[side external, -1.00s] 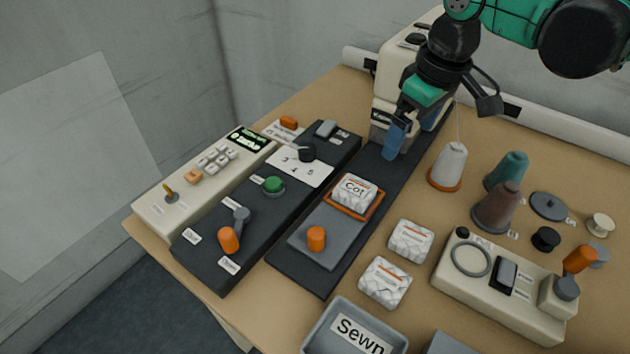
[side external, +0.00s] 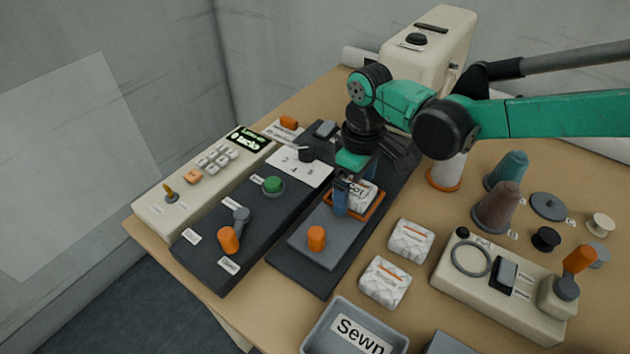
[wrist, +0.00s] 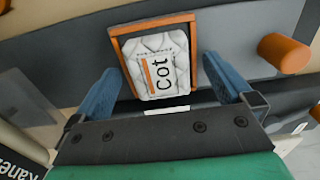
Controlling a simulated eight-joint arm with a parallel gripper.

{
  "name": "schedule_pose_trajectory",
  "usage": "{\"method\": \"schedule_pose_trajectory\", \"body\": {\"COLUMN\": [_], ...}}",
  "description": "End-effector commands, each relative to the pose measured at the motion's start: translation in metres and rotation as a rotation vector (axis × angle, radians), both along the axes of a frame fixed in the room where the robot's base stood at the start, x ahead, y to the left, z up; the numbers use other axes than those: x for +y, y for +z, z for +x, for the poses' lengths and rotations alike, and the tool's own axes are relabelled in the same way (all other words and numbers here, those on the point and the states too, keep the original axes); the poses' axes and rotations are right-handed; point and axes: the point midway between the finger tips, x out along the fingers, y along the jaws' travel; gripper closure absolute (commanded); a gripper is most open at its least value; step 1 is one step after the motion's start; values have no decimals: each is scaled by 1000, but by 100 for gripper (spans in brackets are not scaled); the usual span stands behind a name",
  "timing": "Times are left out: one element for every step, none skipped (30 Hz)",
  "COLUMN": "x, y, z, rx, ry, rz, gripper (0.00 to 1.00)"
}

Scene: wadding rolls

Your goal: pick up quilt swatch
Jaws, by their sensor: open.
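The quilt swatch labelled "Cot" (wrist: 156,65) is white and quilted and lies in an orange frame (wrist: 119,33) on the grey sliding plate. In the side external view the swatch (side external: 362,194) is partly hidden behind my gripper. My gripper (wrist: 165,85) is open, its two blue fingers on either side of the swatch's near end in the wrist view. In the side external view my gripper (side external: 341,205) is low over the frame's left edge. I cannot tell whether the fingers touch the swatch.
An orange knob (side external: 316,238) stands on the plate close to the frame. Two more white swatches (side external: 410,240) (side external: 385,282) lie to the right. A grey "Sewn" bin (side external: 355,330) is at the front. The sewing machine (side external: 432,40) stands behind, thread cones (side external: 497,208) to the right.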

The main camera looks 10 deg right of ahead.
Motion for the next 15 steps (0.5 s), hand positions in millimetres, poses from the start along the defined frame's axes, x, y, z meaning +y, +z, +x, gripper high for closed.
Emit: {"method": "schedule_pose_trajectory", "body": {"x": [0, 0, 0, 0, 0, 0, 0, 0, 0, 0, 0, 0, 0, 0, 0], "y": [0, 0, 0, 0, 0, 0, 0, 0, 0, 0, 0, 0, 0, 0, 0], "z": [0, 0, 0, 0, 0, 0, 0, 0, 0, 0, 0, 0, 0, 0, 0], "rx": [0, 0, 0, 0, 0, 0, 0, 0, 0, 0, 0, 0, 0, 0, 0], "ry": [0, 0, 0, 0, 0, 0, 0, 0, 0, 0, 0, 0, 0, 0, 0], "rz": [0, 0, 0, 0, 0, 0, 0, 0, 0, 0, 0, 0, 0, 0, 0], "gripper": [0, 0, 0, 6, 14, 26, 34, 43, 54, 63, 71, 82, 85, 94, 94]}}
